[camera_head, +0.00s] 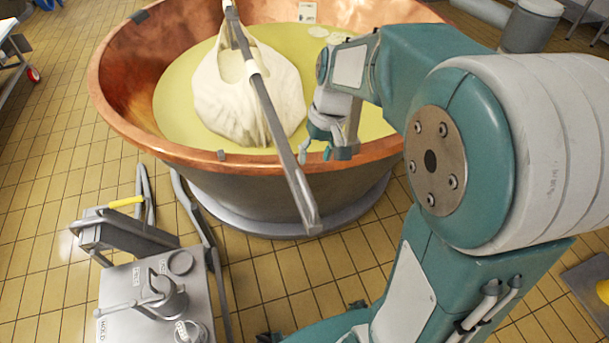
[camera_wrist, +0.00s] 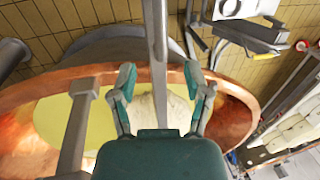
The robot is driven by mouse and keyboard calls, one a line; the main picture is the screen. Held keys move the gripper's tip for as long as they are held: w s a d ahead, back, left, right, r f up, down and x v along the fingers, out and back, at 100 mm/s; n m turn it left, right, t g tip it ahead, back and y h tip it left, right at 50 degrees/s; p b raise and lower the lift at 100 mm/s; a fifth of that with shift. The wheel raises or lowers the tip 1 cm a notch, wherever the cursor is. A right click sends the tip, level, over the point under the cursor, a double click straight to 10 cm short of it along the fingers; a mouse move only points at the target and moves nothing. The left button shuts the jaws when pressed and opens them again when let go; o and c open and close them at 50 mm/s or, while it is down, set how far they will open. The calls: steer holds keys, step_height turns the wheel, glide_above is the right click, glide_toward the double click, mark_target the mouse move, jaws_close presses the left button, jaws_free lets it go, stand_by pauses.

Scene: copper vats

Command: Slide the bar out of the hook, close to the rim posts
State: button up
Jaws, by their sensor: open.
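The long grey bar (camera_head: 275,120) slants across the copper vat and passes over its near rim, its near end sticking out over the floor. A pale cloth bundle (camera_head: 250,85) is gathered around the bar in the vat. My gripper (camera_head: 316,152) is open near the near rim, just right of the bar. In the wrist view the bar (camera_wrist: 157,45) runs between the spread fingers of my gripper (camera_wrist: 158,75), with gaps on both sides. I cannot make out the hook for certain.
The copper vat (camera_head: 120,80) holds yellow liquid. A steel trolley (camera_head: 150,290) with fittings and a yellow-handled part (camera_head: 126,202) stands at lower left. A grey post (camera_wrist: 75,130) lies left of my fingers.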

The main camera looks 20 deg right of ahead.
mark_target(306, 186)
steer(key=f, duration=0.3)
steer(key=a+f, duration=0.1)
steer(key=f, duration=0.2)
steer(key=a+f, duration=0.1)
steer(key=f, duration=0.2)
steer(key=shift+f, duration=0.15)
jaws_close()
